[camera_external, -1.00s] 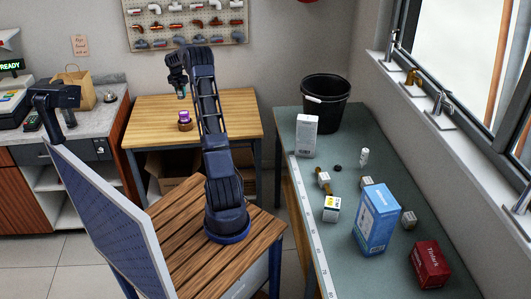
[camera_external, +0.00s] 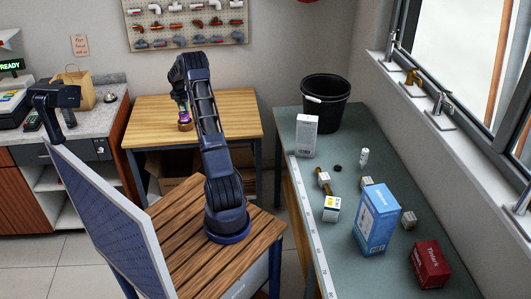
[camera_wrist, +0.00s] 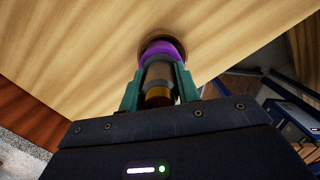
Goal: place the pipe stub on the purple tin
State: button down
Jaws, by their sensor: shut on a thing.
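The purple tin (camera_external: 186,127) stands on the wooden table, with a brownish lower part. It also shows in the wrist view (camera_wrist: 162,47), just beyond my fingertips. My gripper (camera_external: 182,103) is directly above the tin, pointing down. In the wrist view its green fingers (camera_wrist: 158,82) are shut on the pipe stub (camera_wrist: 159,73), a short grey-brown cylinder with a gold band at its near end. The stub lines up with the tin and covers part of it. I cannot tell whether the stub touches the tin. In the external view the stub is too small to make out.
The wooden table (camera_external: 225,113) is clear around the tin. To the right, a grey-green bench (camera_external: 310,185) holds a black bucket (camera_external: 326,105), a blue box (camera_external: 375,220), a red box (camera_external: 430,264) and small fittings. A counter with a paper bag stands at left.

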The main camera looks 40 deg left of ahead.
aim_at(181, 104)
jog(key=c, duration=1)
grip_release()
jog(key=shift+f, duration=0.1)
jog(key=r, duration=0.4)
jog(key=s+r, duration=0.1)
jog(key=r, duration=0.7)
jog(key=shift+s+d+r, duration=0.15)
jog(key=shift+s+d, duration=0.05)
